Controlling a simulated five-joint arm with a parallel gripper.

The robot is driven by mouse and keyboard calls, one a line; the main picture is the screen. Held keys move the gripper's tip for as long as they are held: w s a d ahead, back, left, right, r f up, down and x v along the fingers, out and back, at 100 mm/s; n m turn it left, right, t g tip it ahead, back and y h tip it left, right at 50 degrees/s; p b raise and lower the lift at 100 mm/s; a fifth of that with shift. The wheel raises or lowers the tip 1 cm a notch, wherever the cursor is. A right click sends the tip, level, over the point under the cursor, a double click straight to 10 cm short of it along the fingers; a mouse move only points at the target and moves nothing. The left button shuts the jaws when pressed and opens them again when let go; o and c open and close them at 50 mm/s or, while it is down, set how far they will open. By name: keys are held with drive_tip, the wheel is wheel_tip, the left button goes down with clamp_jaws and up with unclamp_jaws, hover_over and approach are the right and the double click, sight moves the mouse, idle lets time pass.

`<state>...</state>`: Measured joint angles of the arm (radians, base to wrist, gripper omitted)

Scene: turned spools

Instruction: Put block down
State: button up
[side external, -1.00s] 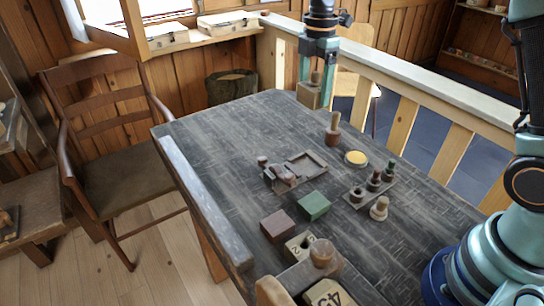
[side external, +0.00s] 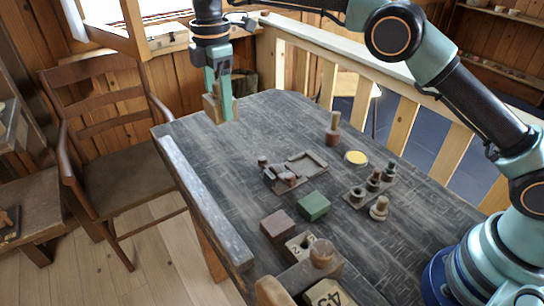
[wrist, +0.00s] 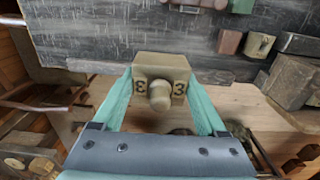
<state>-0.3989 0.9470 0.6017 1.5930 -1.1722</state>
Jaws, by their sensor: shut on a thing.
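A tan wooden block (side external: 213,108) is in my gripper (side external: 219,108), held at the far left corner of the dark table (side external: 240,140). In the wrist view the block (wrist: 146,66) sits between the two green fingers (wrist: 160,88). It has dark "3" marks on its face and a round knob sticking out toward the camera. In that view it overlaps the table's edge, with floor showing below. I cannot tell how far its underside is from the tabletop.
A reddish-brown block (side external: 278,226), a green block (side external: 314,206) and a tan numbered block (side external: 299,248) stand toward the near side. A small frame tray (side external: 306,160), a yellow disc (side external: 356,158) and several turned spools (side external: 379,208) lie further right. The table's far left part is clear.

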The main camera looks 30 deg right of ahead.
sight(229, 185)
drive_tip(key=shift+a+f, duration=0.25)
wheel_tip(229, 185, down, 20)
drive_tip(key=shift+r, duration=0.2)
drive_tip(key=shift+f, duration=0.1)
drive_tip(key=o, duration=1.3)
